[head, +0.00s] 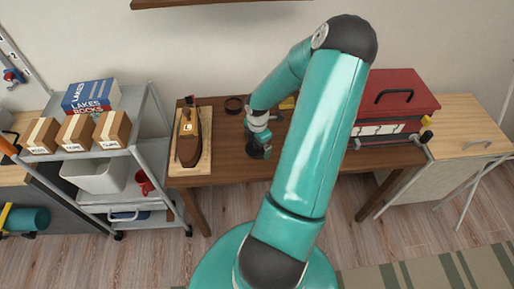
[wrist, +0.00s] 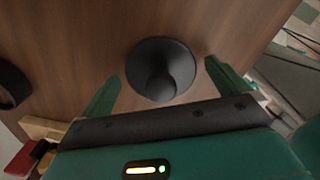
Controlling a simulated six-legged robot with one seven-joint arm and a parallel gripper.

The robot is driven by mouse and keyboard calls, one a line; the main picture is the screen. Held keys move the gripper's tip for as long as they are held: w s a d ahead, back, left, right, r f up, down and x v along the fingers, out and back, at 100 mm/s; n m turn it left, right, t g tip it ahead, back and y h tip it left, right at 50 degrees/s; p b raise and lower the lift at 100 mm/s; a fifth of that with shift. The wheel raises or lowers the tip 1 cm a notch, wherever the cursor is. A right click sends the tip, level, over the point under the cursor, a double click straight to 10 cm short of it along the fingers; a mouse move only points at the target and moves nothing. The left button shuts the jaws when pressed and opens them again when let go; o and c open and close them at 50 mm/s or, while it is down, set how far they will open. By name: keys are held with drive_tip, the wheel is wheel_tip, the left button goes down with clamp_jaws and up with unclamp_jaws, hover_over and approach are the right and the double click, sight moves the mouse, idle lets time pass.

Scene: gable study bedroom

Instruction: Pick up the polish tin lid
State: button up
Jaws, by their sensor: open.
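A dark round disc with a raised knob (wrist: 160,62), which looks like the polish tin lid, lies on the brown wooden desk (wrist: 75,45) in the wrist view. My gripper (wrist: 161,72) is open above it, with one finger on each side of the disc and a gap to both. The fingers do not appear to touch it. In the head view my gripper (head: 258,152) is low over the front part of the desk (head: 222,150), and it hides most or all of the lid.
A dark round open tin or ring (head: 234,105) stands behind and left of my gripper; a dark ring shows at the wrist view's left edge (wrist: 10,85). A model boat (head: 188,138) is on the left, a red toolbox (head: 395,105) on the right. A shelf cart (head: 150,150) stands left.

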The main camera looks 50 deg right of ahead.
drive_tip(key=c, duration=0.9)
drive_tip(key=shift+r, duration=0.15)
